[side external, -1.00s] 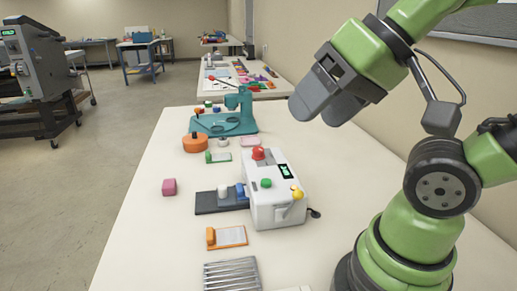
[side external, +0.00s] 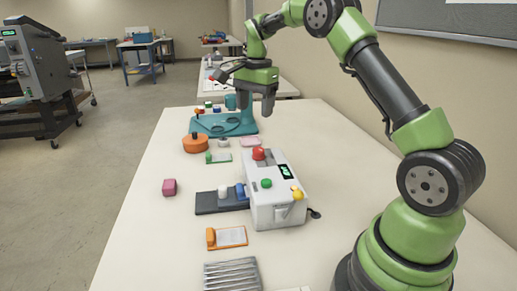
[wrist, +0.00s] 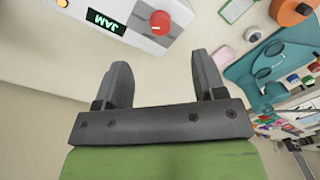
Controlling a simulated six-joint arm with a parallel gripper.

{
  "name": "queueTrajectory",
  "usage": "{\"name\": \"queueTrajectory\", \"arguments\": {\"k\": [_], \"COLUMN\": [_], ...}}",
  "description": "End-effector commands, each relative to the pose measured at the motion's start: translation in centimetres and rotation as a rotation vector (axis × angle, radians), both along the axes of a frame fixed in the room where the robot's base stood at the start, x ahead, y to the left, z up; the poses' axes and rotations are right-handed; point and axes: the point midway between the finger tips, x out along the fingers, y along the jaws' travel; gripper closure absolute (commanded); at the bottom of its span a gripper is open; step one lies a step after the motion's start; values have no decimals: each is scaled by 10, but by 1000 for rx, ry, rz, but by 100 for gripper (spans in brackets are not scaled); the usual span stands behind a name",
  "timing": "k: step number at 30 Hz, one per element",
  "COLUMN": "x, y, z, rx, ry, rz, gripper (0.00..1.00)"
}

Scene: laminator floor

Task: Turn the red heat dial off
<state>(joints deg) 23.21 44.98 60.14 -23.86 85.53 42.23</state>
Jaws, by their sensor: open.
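The red heat dial (side external: 258,154) sits on top of the white laminator (side external: 275,205), at its far end. In the wrist view the red dial (wrist: 160,22) shows a small white mark and lies just beyond my fingertips, next to a display reading "JAM" (wrist: 105,21). My gripper (side external: 270,108) is pointed down above the table, beyond the laminator and near the teal press. It is open and empty, and apart from the dial. In the wrist view its two fingers (wrist: 160,72) are spread wide, with bare table between them.
A green knob (side external: 266,183) and yellow knob (side external: 297,193) are also on the laminator. The teal press (side external: 225,124) and an orange round thing (side external: 196,144) stand beyond it. The table's left side is mostly clear.

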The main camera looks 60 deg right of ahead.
Motion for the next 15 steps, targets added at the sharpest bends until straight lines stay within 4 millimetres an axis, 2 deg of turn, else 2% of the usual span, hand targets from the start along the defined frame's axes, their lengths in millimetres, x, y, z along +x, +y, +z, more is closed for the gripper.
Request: {"name": "queueTrajectory", "arguments": {"k": [1, 6, 11, 15], "x": [2, 4, 4, 3], "y": [-9, -21, -23, -22], "z": [-13, -32, -47, -72], "rx": [4, 9, 9, 11], "ry": [20, 51, 57, 59], "rz": [-41, -118, -125, -123], "gripper": [36, 36, 36, 36]}}
